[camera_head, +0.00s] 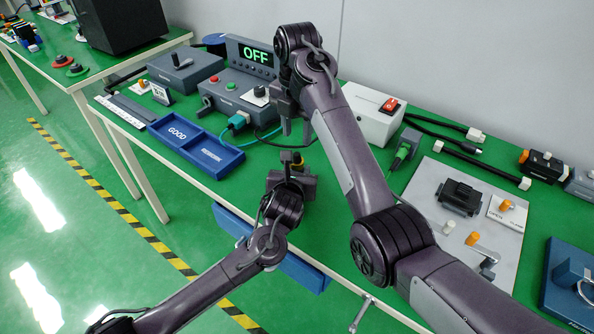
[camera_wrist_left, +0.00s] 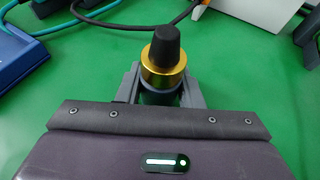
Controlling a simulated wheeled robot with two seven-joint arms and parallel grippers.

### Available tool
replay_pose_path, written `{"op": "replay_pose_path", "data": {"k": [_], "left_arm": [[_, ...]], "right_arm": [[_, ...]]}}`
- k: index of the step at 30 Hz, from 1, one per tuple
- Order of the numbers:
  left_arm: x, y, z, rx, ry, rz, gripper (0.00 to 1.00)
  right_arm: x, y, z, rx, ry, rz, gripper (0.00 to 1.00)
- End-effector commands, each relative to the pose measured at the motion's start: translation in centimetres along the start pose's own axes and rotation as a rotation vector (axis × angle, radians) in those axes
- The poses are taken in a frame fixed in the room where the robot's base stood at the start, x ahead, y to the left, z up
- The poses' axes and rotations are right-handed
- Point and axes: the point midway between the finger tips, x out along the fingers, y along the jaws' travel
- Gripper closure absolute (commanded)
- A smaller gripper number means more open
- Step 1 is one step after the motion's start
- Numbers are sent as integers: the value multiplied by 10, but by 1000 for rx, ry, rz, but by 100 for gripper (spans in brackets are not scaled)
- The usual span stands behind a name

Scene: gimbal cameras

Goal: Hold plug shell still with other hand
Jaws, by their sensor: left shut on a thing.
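The plug shell (camera_wrist_left: 164,62), a black tapered tip above a gold ring, stands upright between the fingers of my left gripper (camera_wrist_left: 160,95) in the left wrist view. Its lower part is hidden by the gripper. In the head view the plug shell (camera_head: 297,160) shows small, and my left gripper (camera_head: 291,172) is shut on it above the green table near its front edge. My right gripper (camera_head: 296,128) hangs fingers down just beyond and above the shell. Its two fingers are apart with nothing visible between them, and it does not touch the shell.
A blue two-part tray (camera_head: 195,146) lies to the left. Behind it is a grey tester (camera_head: 240,95) with an OFF display and a teal cable plug (camera_head: 237,122). A white box with a red switch (camera_head: 390,105) stands right of my right gripper. A grey board (camera_head: 430,215) lies further right.

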Motion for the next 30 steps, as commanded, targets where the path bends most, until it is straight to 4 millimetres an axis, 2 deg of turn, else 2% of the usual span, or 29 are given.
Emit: {"op": "replay_pose_path", "data": {"k": [6, 11, 16, 24, 30], "left_arm": [[0, 0, 0, 0, 0, 1, 100], [0, 0, 0, 0, 0, 1, 100], [0, 0, 0, 0, 0, 0, 100], [0, 0, 0, 0, 0, 0, 100], [0, 0, 0, 0, 0, 0, 100]], "right_arm": [[1, 0, 0, 3, 0, 0, 61], [9, 0, 0, 2, 1, -3, 61], [27, -1, -1, 3, 4, -1, 61], [67, -1, 0, 6, 1, -2, 61], [80, -1, 0, 5, 0, -1, 61]]}}
